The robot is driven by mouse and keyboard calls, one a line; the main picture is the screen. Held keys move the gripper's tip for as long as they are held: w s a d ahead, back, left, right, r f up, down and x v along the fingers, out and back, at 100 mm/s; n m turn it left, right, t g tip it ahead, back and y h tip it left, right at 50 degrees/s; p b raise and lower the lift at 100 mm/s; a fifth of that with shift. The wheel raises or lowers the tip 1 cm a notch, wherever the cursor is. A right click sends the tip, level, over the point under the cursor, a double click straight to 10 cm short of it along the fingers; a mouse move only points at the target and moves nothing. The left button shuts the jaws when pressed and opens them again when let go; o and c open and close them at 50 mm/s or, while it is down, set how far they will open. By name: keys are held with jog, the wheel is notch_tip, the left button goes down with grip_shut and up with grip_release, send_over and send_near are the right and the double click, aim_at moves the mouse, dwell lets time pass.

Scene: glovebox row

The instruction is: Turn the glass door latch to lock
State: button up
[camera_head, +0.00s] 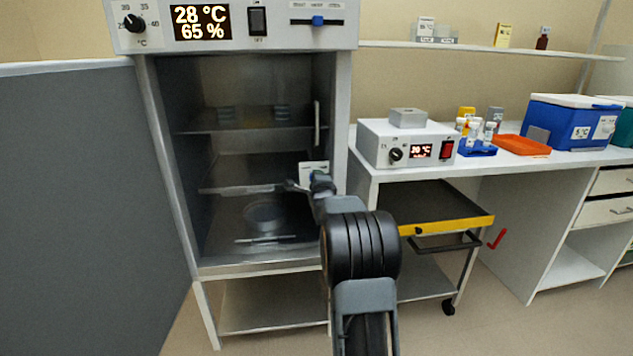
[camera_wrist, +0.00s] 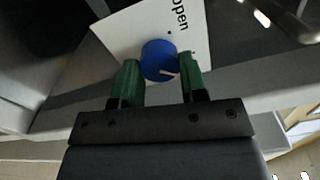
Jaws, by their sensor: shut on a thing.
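The glass door (camera_head: 235,160) of the tall cabinet looks closed. Its latch is a round blue knob (camera_wrist: 158,58) on a white plate (camera_wrist: 122,30) with the word "open" printed on it. A short pale mark shows on the knob's face near its lower edge. The plate also shows in the head view (camera_head: 313,168) at the door's right side, partly hidden by my arm. My gripper (camera_wrist: 160,75) has its green fingers on either side of the knob, shut on it. Any lock label is not visible.
A vertical door handle (camera_head: 317,123) stands above the latch plate. The cabinet's control panel (camera_head: 160,22) is on top. A bench with a heater box (camera_head: 385,148) and a cart with a yellow-edged tray (camera_head: 455,222) are at the right.

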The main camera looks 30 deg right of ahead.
jog(key=shift+m, duration=0.6)
jog(key=o, duration=0.9)
jog(key=shift+o, duration=0.2)
jog(key=p+v, duration=0.1)
jog(key=v, duration=1.2)
jog(key=shift+s+a, duration=0.2)
jog(key=shift+s, duration=0.15)
